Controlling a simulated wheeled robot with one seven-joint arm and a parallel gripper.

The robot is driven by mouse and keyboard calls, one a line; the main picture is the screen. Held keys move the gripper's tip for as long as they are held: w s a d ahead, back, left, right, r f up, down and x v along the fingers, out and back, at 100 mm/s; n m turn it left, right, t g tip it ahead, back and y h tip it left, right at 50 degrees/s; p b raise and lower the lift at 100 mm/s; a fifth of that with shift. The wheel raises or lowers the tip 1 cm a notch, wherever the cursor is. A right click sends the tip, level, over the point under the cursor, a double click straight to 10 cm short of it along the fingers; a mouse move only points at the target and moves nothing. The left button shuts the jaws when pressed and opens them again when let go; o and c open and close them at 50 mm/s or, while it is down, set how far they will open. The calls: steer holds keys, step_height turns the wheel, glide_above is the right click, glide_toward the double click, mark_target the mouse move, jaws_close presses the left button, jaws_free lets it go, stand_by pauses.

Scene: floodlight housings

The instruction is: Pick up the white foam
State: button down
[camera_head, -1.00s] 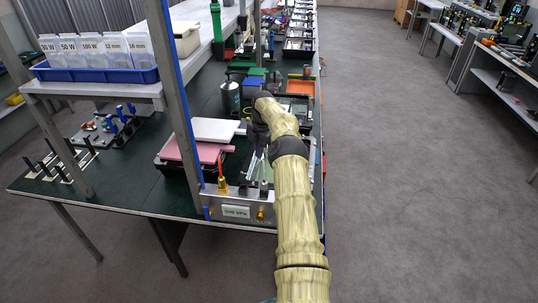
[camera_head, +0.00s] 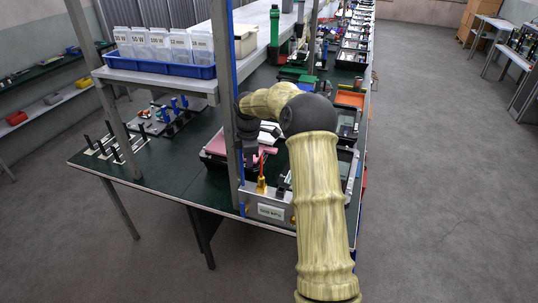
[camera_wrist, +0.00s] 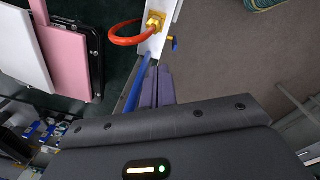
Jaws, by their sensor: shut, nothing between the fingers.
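The white foam (camera_wrist: 20,48) is a flat slab at the upper left of the wrist view, lying on a pink slab (camera_wrist: 66,40). In the head view only a bit of the white foam (camera_head: 268,127) shows, because my arm covers the rest. The pink slab (camera_head: 217,145) shows beside the post there. My gripper (camera_wrist: 155,88) is shut and empty. In the wrist view its fingers are to the right of both slabs and apart from them, close to a metal fixture with a red hose (camera_wrist: 125,40). In the head view the fingers are hard to make out.
A blue upright post (camera_head: 233,100) stands close to my wrist. A shelf with a blue bin (camera_head: 165,65) of clear boxes is at the left. The metal box with brass fittings (camera_head: 265,203) sits at the table's front edge. Open floor lies to the right.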

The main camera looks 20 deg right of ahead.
steer(key=s+a+r+m, duration=0.3)
steer(key=s+a+m, duration=0.4)
steer(key=s, duration=0.5)
steer(key=s+a+m+t, duration=0.1)
steer(key=s+a+m, duration=0.2)
steer(key=s+m, duration=0.5)
steer(key=s, duration=1.1)
steer(key=shift+f+t, duration=0.25)
steer(key=shift+t, duration=0.15)
